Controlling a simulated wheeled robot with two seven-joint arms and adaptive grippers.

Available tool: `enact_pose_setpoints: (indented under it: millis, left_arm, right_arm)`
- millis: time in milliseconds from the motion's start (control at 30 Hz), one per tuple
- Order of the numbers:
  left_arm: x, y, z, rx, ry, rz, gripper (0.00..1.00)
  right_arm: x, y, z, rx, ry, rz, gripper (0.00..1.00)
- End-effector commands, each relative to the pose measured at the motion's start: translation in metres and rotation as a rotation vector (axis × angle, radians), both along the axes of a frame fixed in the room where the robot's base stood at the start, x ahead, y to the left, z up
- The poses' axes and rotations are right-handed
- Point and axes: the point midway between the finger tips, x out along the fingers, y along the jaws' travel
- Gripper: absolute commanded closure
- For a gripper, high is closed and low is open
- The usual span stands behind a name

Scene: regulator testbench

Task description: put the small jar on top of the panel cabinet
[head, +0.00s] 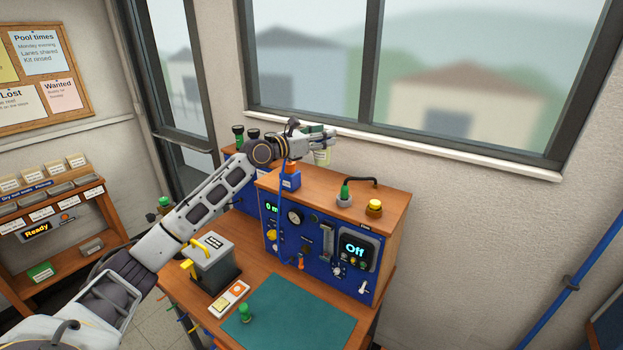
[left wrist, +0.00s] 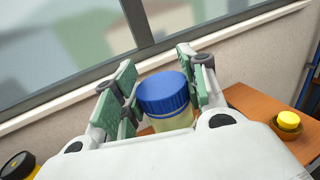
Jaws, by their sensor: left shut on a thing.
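The small jar has a blue lid (left wrist: 165,92) and a pale yellowish body; in the head view its body (head: 322,157) shows below the fingers. My left gripper (head: 322,136) is shut on the jar, with green finger pads on both sides of it in the left wrist view (left wrist: 160,98). The panel cabinet (head: 325,245) has a blue front with dials and an "Off" display, and a wooden top (head: 385,205). The gripper and jar are by the back left part of that top; whether the jar touches it I cannot tell. My right gripper is out of view.
The top's right side is partly clear. Window and wall stand close behind. A green mat (head: 290,315) lies in front.

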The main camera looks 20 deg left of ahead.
Motion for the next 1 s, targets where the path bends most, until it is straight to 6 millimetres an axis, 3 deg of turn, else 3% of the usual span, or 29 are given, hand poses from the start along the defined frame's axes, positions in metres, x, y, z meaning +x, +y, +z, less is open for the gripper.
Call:
enact_pose_setpoints:
  millis: [267,567,1000]
  left_arm:
    - [0.001,0.002,0.003,0.0,-0.001,0.001,1.0]
    - [0.001,0.002,0.001,0.0,-0.001,0.001,1.0]
    - [0.001,0.002,-0.05,-0.002,0.001,0.001,1.0]
  right_arm:
    - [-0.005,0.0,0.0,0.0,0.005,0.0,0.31]
    - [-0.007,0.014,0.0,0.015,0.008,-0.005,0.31]
    - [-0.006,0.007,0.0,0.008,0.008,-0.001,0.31]
